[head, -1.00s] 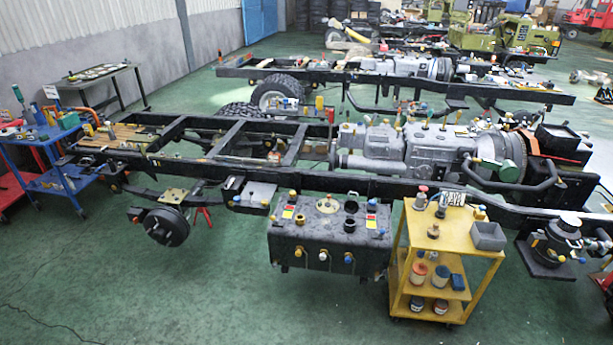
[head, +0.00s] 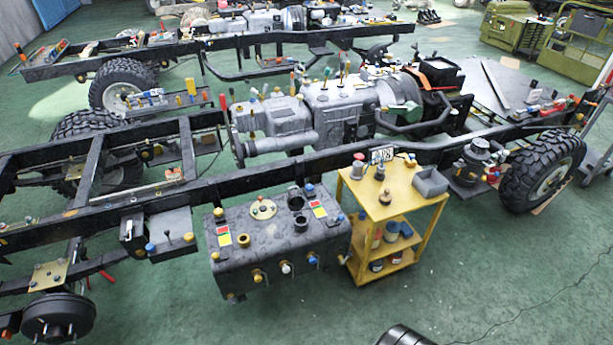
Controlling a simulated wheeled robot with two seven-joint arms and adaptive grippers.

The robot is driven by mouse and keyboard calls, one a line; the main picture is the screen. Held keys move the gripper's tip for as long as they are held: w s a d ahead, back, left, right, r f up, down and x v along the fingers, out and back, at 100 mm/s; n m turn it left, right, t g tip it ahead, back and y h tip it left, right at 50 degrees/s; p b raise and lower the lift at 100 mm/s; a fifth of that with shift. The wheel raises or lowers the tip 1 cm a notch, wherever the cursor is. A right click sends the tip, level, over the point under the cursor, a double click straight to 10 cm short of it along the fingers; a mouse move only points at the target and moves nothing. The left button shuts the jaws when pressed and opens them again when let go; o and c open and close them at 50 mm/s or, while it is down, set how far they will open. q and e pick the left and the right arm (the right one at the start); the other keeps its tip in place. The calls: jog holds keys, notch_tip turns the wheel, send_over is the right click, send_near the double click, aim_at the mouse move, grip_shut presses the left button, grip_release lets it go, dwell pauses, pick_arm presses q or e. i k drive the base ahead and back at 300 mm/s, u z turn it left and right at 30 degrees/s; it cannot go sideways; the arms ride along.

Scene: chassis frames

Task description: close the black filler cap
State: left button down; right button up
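The black filler (head: 296,203) is on the top of a dark grey tank (head: 262,250), right of a round cream-coloured flange (head: 263,209). It shows as two dark round shapes, one behind the other. They look like a cap and a filler neck, but they are too small to tell which is which or how far the cap stands open. Neither of my grippers is in view.
A yellow cart (head: 385,205) stands close to the tank's right end, with a grey bin (head: 430,182) on top. The black chassis rail (head: 240,182) runs behind the tank. A dark rounded part (head: 404,336) shows at the bottom edge.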

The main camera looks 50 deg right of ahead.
aim_at(295, 202)
jog(key=z, duration=1.05)
jog(key=i, duration=1.05)
jog(key=z, duration=1.05)
